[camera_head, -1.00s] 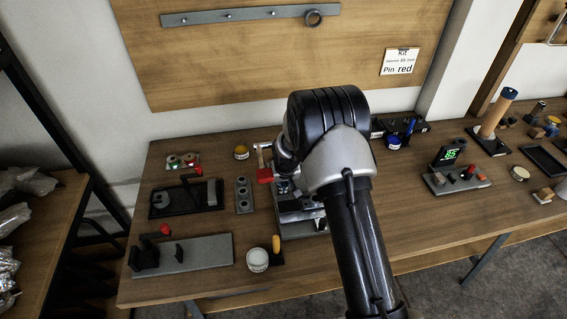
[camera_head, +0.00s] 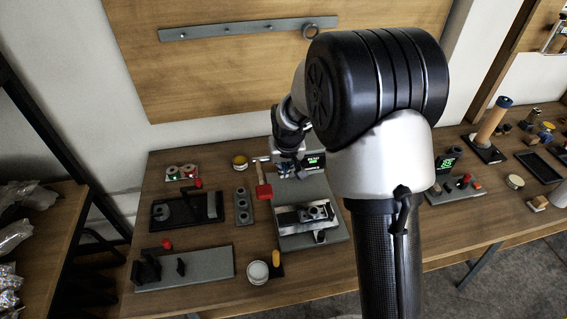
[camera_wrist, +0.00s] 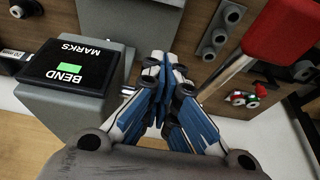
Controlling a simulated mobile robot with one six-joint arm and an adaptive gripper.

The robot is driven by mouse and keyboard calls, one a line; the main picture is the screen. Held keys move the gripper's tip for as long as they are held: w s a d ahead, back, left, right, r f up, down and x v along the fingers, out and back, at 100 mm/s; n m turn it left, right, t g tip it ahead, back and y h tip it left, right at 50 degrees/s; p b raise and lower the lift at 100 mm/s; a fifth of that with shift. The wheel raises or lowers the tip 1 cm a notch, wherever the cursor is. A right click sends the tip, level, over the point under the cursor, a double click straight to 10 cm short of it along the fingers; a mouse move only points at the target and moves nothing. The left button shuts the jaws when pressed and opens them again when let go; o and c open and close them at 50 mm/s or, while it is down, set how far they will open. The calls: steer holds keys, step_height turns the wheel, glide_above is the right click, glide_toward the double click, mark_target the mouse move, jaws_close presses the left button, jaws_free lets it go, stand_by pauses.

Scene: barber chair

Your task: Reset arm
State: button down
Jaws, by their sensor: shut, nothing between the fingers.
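My gripper (camera_wrist: 163,85) is shut and empty, with blue and white fingers, in the wrist view. In the head view it is partly hidden by my own arm, above the back of a bench device with a grey base plate (camera_head: 333,236). A lever with a red handle (camera_head: 264,191) stands just left of my gripper. In the wrist view the red handle (camera_wrist: 284,30) and its pale rod (camera_wrist: 226,78) are right of the fingers, apart from them as far as I can tell. A grey block with a "BEND MARKS" display (camera_wrist: 72,75) is left of the fingers.
A flat metal fixture (camera_head: 303,214) lies on the base plate. A black fixture (camera_head: 183,211), a grey block with holes (camera_head: 243,205) and a white jar (camera_head: 258,272) stand to the left. A readout device (camera_head: 456,190) stands right.

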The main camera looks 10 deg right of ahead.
steer(key=shift+s+r, duration=0.2)
steer(key=shift+r, duration=0.15)
steer(key=s+d+r, duration=0.2)
steer(key=s+r, duration=1.5)
steer(key=s, duration=1.6)
steer(key=shift+s+r+t+b, duration=0.25)
steer(key=shift+t+b, duration=0.1)
steer(key=shift+t, duration=0.05)
